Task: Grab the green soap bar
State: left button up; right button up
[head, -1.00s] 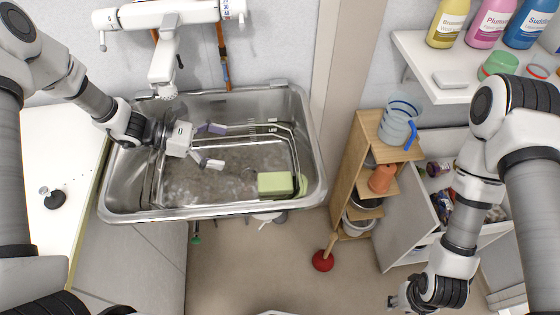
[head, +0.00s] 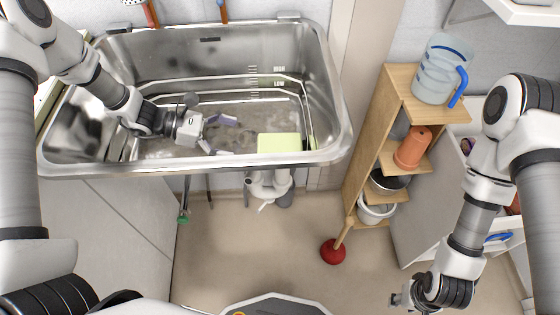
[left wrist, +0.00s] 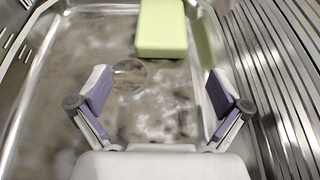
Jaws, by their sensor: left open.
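The green soap bar (head: 279,143) is a pale green block inside the metal washtub basin (head: 345,140), toward its right side and close to the front wall. My left gripper (head: 222,135) is inside the basin, to the left of the soap and apart from it. In the left wrist view the open, empty fingers (left wrist: 157,97) have purple pads, and the soap bar (left wrist: 162,28) lies ahead of them, slightly right of centre. My right gripper (head: 398,298) is low at the right, far from the basin; its fingers are too small to judge.
A wooden shelf (head: 392,85) right of the basin holds a clear jug (head: 440,70), an orange pot (head: 412,148) and bowls. A red plunger (head: 332,252) stands on the floor. The basin walls and front rim surround my left gripper. Murky water or suds cover the basin floor.

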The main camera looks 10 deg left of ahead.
aim_at(260, 143)
pick_arm(q)
jog(key=b+x, duration=0.1)
jog(key=x, duration=0.7)
jog(key=shift+a+r, duration=0.1)
jog(key=c, duration=1.3)
